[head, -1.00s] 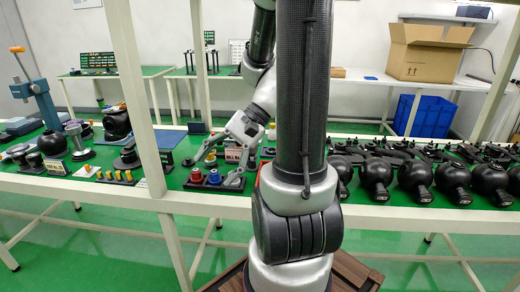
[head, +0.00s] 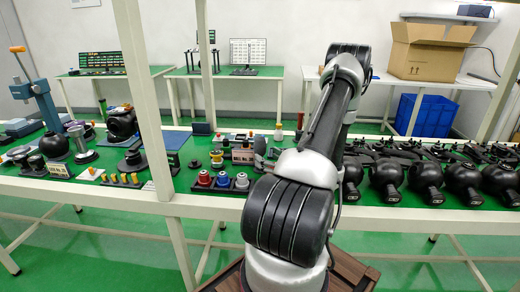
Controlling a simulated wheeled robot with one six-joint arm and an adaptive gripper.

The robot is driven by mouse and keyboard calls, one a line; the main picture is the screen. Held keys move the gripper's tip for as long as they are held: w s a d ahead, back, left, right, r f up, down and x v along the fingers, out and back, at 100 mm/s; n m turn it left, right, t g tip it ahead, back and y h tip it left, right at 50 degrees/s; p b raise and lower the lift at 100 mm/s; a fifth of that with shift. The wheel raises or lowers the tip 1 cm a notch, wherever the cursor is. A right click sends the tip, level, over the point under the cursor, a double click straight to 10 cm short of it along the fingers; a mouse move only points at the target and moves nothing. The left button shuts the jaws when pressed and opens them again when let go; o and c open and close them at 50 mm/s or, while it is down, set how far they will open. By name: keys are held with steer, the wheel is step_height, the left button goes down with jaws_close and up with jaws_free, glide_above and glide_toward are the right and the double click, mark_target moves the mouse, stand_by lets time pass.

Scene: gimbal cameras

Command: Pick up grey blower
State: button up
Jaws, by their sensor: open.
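No object shows clearly as the grey blower, and I cannot tell which one it is. A small tray (head: 221,189) on the green worktable holds a red-topped piece (head: 204,178), a blue-topped piece (head: 223,180) and a greyish piece (head: 242,181) in a row. A silver-grey stemmed object (head: 80,142) stands farther left, beside a dark round one (head: 54,146). My arm rises in front of the table, right of the tray, and hides part of the tabletop. My gripper does not show; the arm appears to hide it.
A table post (head: 146,110) rises left of the tray. Several black round-ended parts (head: 424,180) crowd the table's right side. Small yellow-topped pieces (head: 123,180) lie left of the post. A cardboard box (head: 430,52) stands on a back table above a blue bin (head: 425,115).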

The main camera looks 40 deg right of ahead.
mark_target(264, 152)
steer(key=w, duration=0.3)
steer(key=w+d+r, duration=0.1)
steer(key=w, duration=0.1)
steer(key=shift+w, duration=0.25)
steer(key=shift+c, duration=0.4)
steer(key=c, duration=1.1)
steer(key=shift+r, duration=0.1)
step_height(264, 152, up, 10)
steer(key=shift+f, duration=0.1)
